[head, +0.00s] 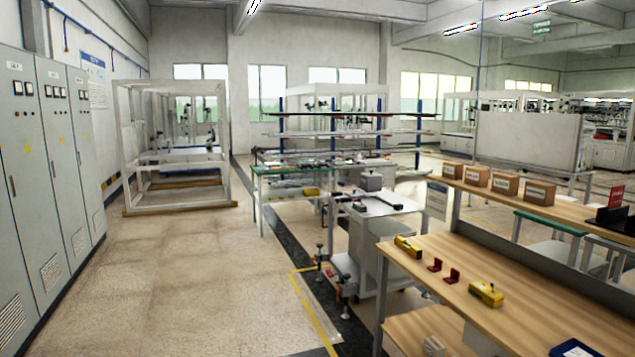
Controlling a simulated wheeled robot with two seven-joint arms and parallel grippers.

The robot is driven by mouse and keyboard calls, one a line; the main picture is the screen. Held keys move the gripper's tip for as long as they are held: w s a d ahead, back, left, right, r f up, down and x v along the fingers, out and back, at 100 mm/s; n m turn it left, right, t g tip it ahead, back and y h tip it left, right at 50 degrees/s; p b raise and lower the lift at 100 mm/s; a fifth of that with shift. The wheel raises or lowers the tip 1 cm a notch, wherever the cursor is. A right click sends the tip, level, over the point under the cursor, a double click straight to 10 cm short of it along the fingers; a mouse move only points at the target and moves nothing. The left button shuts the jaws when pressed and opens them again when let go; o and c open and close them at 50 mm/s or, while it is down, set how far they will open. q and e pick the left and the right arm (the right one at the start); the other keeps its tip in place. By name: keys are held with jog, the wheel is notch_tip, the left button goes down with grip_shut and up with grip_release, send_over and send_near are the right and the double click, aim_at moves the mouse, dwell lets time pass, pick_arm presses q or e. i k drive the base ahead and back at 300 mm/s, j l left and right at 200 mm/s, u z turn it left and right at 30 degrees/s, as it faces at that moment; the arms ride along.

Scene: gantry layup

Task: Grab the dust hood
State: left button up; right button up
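No thing in the head view can be made out for certain as the dust hood. A small grey box-shaped cover (371,181) with a knob on top sits on the white-topped cart (400,203) in the middle of the room; it may be the hood. A dark flat bar-like object (383,205) lies in front of it on the same top. Neither of my grippers shows in this view, and nothing is seen held.
A wooden bench (450,262) at right holds yellow tools and small red items. Cardboard boxes (505,185) line its upper shelf. A green-topped table (285,170) stands behind the cart. Grey cabinets (50,150) line the left wall. The floor (190,270) at left is clear.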

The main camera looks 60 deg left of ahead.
aim_at(371, 181)
jog(key=u, duration=1.5)
jog(key=i+j+u, duration=0.3)
jog(key=i, duration=0.55)
jog(key=i+u, duration=0.35)
jog(key=i, duration=2.45)
jog(key=i+z, duration=0.25)
jog(key=i, duration=0.2)
jog(key=i+j+z, duration=0.25)
jog(key=i, duration=0.25)
jog(key=i+j+z, duration=0.3)
jog(key=i, duration=0.15)
jog(key=i+j+z, duration=0.25)
jog(key=i, duration=0.15)
